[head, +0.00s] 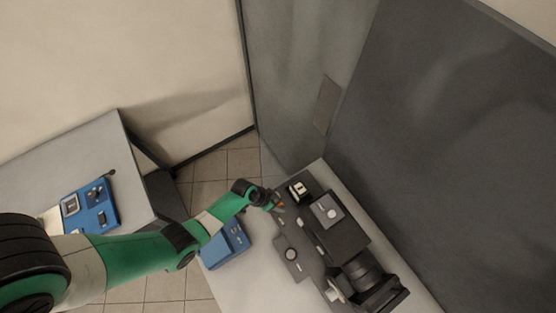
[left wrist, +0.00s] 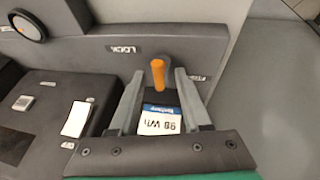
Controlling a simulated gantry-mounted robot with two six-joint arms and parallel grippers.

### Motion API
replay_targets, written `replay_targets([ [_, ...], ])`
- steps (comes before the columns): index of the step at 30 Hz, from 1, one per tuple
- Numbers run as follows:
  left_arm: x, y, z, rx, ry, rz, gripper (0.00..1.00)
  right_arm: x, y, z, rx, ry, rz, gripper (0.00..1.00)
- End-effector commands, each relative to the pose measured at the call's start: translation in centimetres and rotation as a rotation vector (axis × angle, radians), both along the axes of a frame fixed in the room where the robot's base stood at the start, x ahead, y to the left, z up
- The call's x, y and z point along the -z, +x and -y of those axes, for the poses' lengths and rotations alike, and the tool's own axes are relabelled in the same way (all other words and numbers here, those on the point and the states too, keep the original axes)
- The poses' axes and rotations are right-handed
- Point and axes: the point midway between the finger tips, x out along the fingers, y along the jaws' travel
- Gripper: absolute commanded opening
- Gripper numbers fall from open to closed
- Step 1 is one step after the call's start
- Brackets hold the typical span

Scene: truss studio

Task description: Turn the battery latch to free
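The battery latch (left wrist: 158,74) is a short orange lever on a dark panel. In the left wrist view it lies between a LOCK label (left wrist: 122,49) on its left and a partly covered label on its right. Below it is a battery (left wrist: 158,121) with a white and blue label reading 98 Wh. My left gripper (left wrist: 157,78) is open, with one finger on each side of the lever and a visible gap to each. In the head view my left gripper (head: 276,203) is at the dark rig's upper left corner. My right gripper is not in view.
The dark camera rig (head: 342,230) lies on a pale table (head: 235,285). A blue case (head: 224,244) is close under my left arm. Another table with a blue panel (head: 90,206) stands at the left. Grey wall panels (head: 430,130) rise behind the rig.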

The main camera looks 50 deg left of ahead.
Motion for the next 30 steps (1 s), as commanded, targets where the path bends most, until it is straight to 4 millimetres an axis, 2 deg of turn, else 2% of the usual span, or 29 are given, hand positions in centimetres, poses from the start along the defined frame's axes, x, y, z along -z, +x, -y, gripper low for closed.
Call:
replay_targets([
  [1, -0.01, 0.01, 0.0, 0.0, 0.0, 0.0, 0.39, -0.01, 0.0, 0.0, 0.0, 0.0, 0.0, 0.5],
  [6, -0.02, 0.01, 0.01, 0.0, 0.0, 0.0, 0.08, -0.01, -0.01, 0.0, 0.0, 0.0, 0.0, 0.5],
  [8, -0.02, 0.01, 0.01, 0.0, 0.0, 0.0, 0.0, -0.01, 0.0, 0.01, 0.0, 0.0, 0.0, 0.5],
  [22, -0.06, -0.02, 0.06, -0.025, 0.0, -0.001, 0.0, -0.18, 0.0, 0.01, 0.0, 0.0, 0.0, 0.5],
  [30, -0.13, -0.13, 0.17, -0.156, -0.002, -0.001, 0.0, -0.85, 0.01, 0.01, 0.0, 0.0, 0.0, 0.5],
])
